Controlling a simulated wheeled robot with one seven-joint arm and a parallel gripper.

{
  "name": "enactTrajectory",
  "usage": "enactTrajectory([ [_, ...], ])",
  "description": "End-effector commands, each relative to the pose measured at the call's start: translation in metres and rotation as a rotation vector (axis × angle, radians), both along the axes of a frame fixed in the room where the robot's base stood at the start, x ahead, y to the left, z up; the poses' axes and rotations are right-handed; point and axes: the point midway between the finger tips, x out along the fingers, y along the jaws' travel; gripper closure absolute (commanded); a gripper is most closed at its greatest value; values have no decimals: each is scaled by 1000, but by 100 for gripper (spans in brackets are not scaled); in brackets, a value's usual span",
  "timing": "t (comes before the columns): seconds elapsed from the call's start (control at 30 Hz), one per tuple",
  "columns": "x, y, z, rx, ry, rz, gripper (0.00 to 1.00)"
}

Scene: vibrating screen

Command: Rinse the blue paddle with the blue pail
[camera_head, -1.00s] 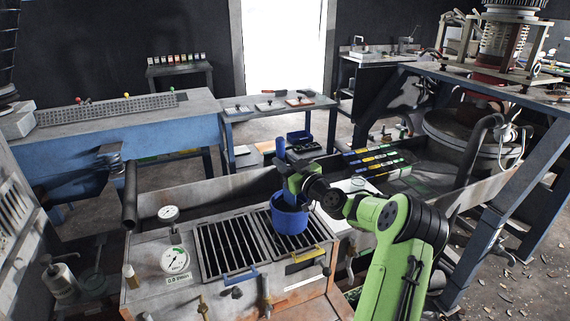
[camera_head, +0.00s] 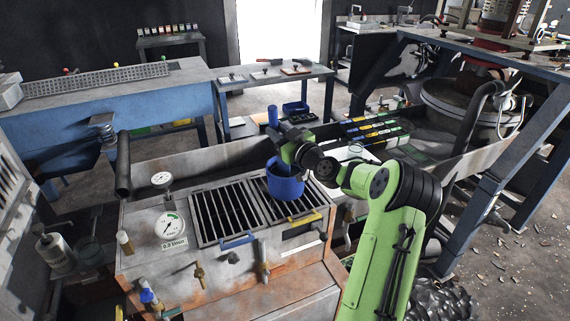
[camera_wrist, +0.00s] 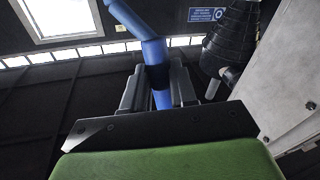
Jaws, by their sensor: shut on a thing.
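The blue paddle (camera_head: 273,117) is in my gripper (camera_head: 278,146), its top end rising above the fingers. In the wrist view, its blue shaft (camera_wrist: 154,50) passes between the two dark fingers of my gripper (camera_wrist: 158,88), which are shut on it. The blue pail (camera_head: 285,187) stands upright on the right-hand grate of the metal bench, directly below my gripper. The paddle's lower end is down at the pail's mouth; how deep it reaches is hidden by the pail and my gripper.
The bench carries two slatted grates (camera_head: 224,212), a pressure gauge (camera_head: 169,226) and taps along its front. A pipe (camera_head: 123,165) stands at its left. A blue-framed stand (camera_head: 505,160) is at the right. A low table (camera_head: 275,78) stands behind.

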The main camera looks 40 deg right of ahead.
Motion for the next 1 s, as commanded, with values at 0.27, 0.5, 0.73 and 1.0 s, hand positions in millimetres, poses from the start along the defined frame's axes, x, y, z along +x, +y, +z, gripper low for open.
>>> enactTrajectory([
  [0.27, 0, -9, -1, -1, -1, -1, 100],
  [0.5, 0, -21, -1, 0, -1, 0, 100],
  [0.73, 0, -14, -1, -2, 0, 2, 100],
  [1.0, 0, 3, -2, -1, -1, 1, 100],
])
